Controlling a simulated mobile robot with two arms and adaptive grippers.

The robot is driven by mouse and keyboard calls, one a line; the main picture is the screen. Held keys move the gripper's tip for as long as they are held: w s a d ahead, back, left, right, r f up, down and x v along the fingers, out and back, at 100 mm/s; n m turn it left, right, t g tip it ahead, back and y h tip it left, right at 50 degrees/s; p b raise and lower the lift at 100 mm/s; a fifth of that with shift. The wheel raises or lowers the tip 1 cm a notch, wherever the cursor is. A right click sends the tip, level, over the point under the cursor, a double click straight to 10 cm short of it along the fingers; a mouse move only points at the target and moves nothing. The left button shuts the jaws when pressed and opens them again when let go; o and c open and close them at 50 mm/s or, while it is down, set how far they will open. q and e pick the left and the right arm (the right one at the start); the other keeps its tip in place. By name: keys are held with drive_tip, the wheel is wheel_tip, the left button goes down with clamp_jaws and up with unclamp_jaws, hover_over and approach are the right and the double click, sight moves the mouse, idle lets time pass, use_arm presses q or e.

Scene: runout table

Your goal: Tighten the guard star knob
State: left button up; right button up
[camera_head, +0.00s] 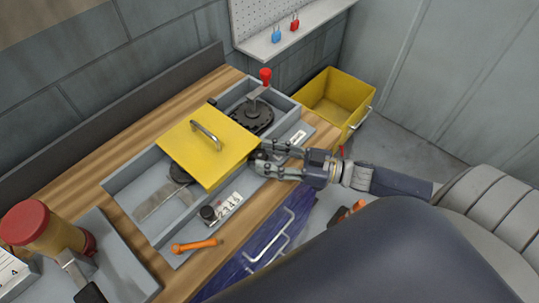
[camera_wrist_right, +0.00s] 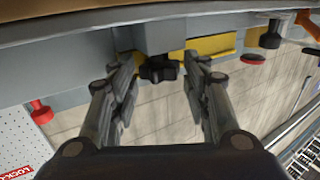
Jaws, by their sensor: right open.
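The yellow guard (camera_head: 185,143) with a grey handle lies flat over the middle of the grey machine frame. The dark star knob (camera_head: 258,155) is at the guard's right edge, partly covered by my right gripper (camera_head: 268,158). In the right wrist view the black star knob (camera_wrist_right: 158,70) shows between the open fingers of the gripper (camera_wrist_right: 161,78), with a gap to each side. I cannot tell how tight the knob is. My left gripper is not in view.
An orange tool (camera_head: 195,245) and a black knob beside a number counter (camera_head: 223,208) are near the front. A red-tipped lever (camera_head: 265,76) stands behind the guard. A yellow bin (camera_head: 350,90) is at the right. A red-capped canister (camera_head: 45,232) stands at the left.

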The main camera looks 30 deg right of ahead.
drive_tip(key=shift+a, duration=0.1)
drive_tip(key=c, duration=0.8)
drive_tip(key=shift+s+a+r+m+t+h+p, duration=0.1)
drive_tip(key=shift+r+m+t+h+p, duration=0.35)
drive_tip(key=shift+p, duration=0.7)
drive_tip(key=shift+a+f+m+t+h+p, duration=0.1)
drive_tip(key=shift+f+m+t+h+p, duration=0.1)
drive_tip(key=shift+m+t+h+p, duration=0.45)
drive_tip(key=shift+a+f+m+t+h+p, duration=0.1)
drive_tip(key=shift+f+m+t+h+p, duration=0.2)
drive_tip(key=shift+h, duration=0.5)
drive_tip(key=shift+r, duration=0.1)
drive_tip(key=o, duration=0.8)
drive_tip(key=shift+d, duration=0.1)
drive_tip(key=shift+s, duration=0.15)
